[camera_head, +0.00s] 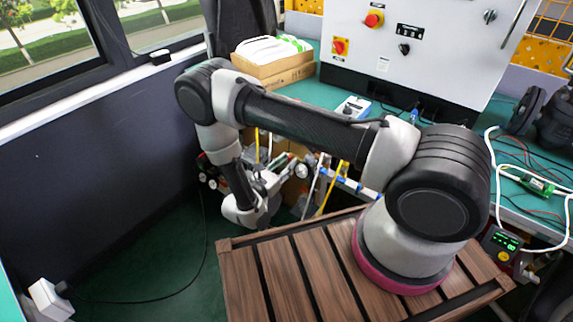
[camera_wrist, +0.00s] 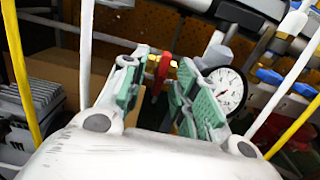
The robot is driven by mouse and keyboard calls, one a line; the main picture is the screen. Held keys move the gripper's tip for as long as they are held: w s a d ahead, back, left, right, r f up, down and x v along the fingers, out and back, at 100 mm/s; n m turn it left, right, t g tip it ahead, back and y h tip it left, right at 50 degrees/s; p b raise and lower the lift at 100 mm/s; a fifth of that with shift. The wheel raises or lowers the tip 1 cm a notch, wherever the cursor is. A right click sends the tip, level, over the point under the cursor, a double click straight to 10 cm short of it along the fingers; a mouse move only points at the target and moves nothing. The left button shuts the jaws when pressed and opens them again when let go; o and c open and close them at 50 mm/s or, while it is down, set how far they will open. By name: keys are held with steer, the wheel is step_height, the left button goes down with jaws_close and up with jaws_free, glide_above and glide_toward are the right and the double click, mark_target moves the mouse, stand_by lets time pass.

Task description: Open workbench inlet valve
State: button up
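A red valve handle (camera_wrist: 165,68) with brass-coloured fittings beside it shows in the wrist view, just beyond and between my fingertips. My gripper (camera_wrist: 158,80) is open, its green-padded fingers on either side of the handle. A gap shows on the left of the handle; the right finger is close to it, and I cannot tell if they touch. The lower part of the handle and the valve body are hard to make out between the fingers. In the head view my gripper is low beside the bench, and the valve there is too small or hidden to tell.
A round pressure gauge (camera_wrist: 225,90) sits right of my right finger. Blue valve handles (camera_wrist: 270,76) lie farther right. White and yellow hoses (camera_wrist: 18,75) hang close around the gripper. The slatted wooden surface (camera_head: 265,280) is in front; the green bench (camera_head: 310,95) stands behind.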

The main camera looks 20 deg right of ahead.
steer(key=shift+w+d, duration=0.1)
steer(key=shift+d, duration=0.05)
jaws_close()
steer(key=shift+m, duration=8.9)
